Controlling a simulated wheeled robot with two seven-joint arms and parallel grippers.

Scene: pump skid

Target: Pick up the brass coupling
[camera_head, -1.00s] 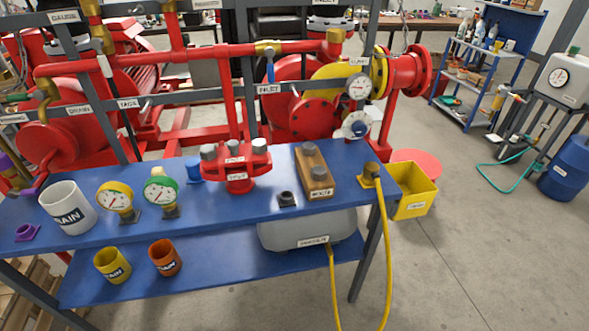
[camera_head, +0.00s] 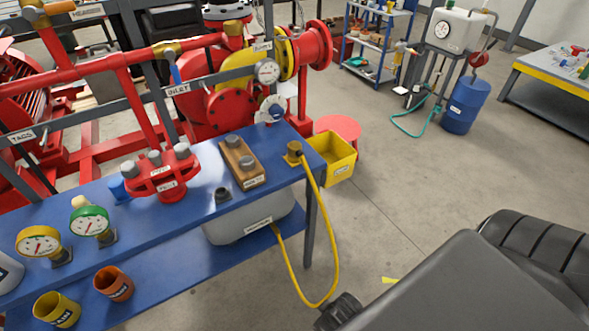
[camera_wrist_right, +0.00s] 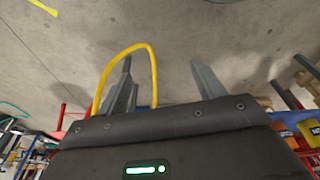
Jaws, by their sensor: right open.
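A small brass coupling (camera_head: 294,149) sits on the right end of the blue bench in the head view. A yellow hose (camera_head: 329,240) runs from it over the bench edge and hangs in a loop. My right gripper (camera_wrist_right: 161,62) is open in the right wrist view, its two grey fingers apart and nothing held between them. The yellow hose (camera_wrist_right: 128,48) arches near its left finger there; I cannot tell whether they touch. The coupling is not visible in the wrist view. My right arm fills the lower right of the head view, well away from the coupling. My left gripper is not in view.
The blue bench (camera_head: 135,225) holds a wooden block (camera_head: 242,161), a red flanged fitting (camera_head: 165,172) and gauges (camera_head: 90,222). A yellow bin (camera_head: 338,170) stands beyond its right end. Red pump pipework rises behind. The floor right of the bench is mostly clear.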

